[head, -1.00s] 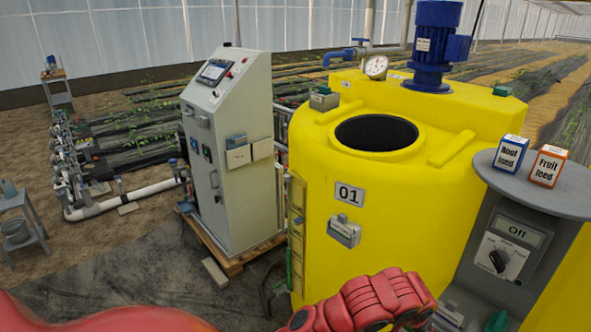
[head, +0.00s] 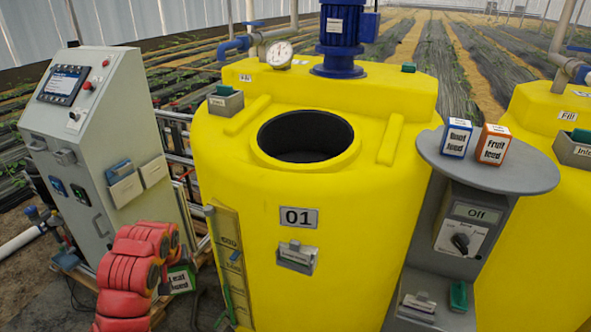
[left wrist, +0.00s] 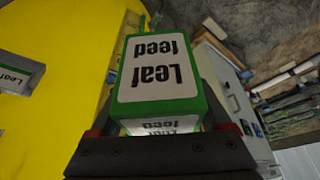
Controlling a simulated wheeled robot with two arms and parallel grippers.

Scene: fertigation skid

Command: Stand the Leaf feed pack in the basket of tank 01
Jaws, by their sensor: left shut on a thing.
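The Leaf feed pack (head: 179,280), white with green edges, is held in my left gripper (head: 168,272), low at the left of tank 01 (head: 370,215) in the head view. In the left wrist view the pack (left wrist: 160,75) sits between the fingers, its lettering upside down. The yellow tank has a round dark opening (head: 305,137) on top, its inside too dark to make out. A small grey holder (head: 297,259) with a label is on its front below the 01 plate. A grey holder (left wrist: 18,72) in the left wrist view has a label that seems to read Leaf. My right gripper is not in view.
The Root feed pack (head: 456,138) and Fruit feed pack (head: 492,145) stand on a grey round shelf (head: 535,176) at the right. A grey control cabinet (head: 90,150) stands left of the tank. A blue motor (head: 340,35) rises behind the opening.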

